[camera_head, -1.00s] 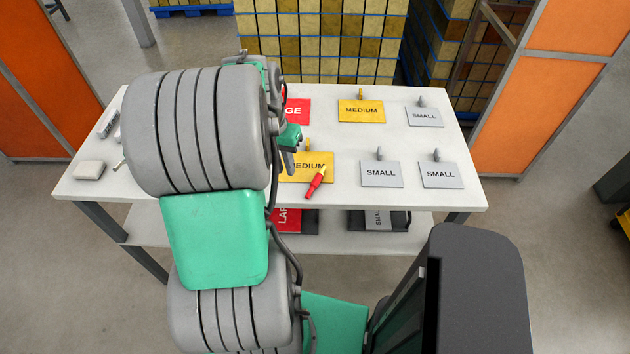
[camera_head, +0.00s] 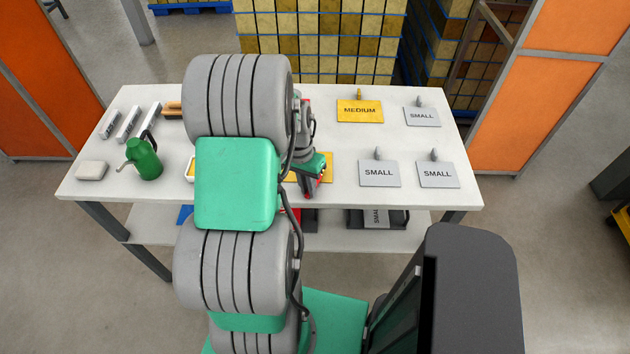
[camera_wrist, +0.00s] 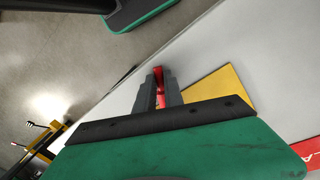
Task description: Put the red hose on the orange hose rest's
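The red hose, a short red piece (camera_wrist: 158,85), lies between the two fingers of my gripper (camera_wrist: 160,78) in the wrist view. In the head view a bit of red (camera_head: 307,194) shows under my gripper (camera_head: 309,186), at the table's front edge near a yellow MEDIUM plate (camera_head: 325,168). The fingers stand close on either side of the red piece; whether they press on it I cannot tell. An orange-brown piece (camera_head: 172,109) shows at the back left of the table, partly behind my arm; I cannot tell whether it is the orange hose rest.
The white table (camera_head: 345,205) also bears a green oil can (camera_head: 144,159), a pale block (camera_head: 92,170), several grey-white bars (camera_head: 129,122), another MEDIUM plate (camera_head: 360,110) and grey SMALL plates (camera_head: 379,173). A lower shelf (camera_head: 340,238) holds trays. The table's right side between plates is clear.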

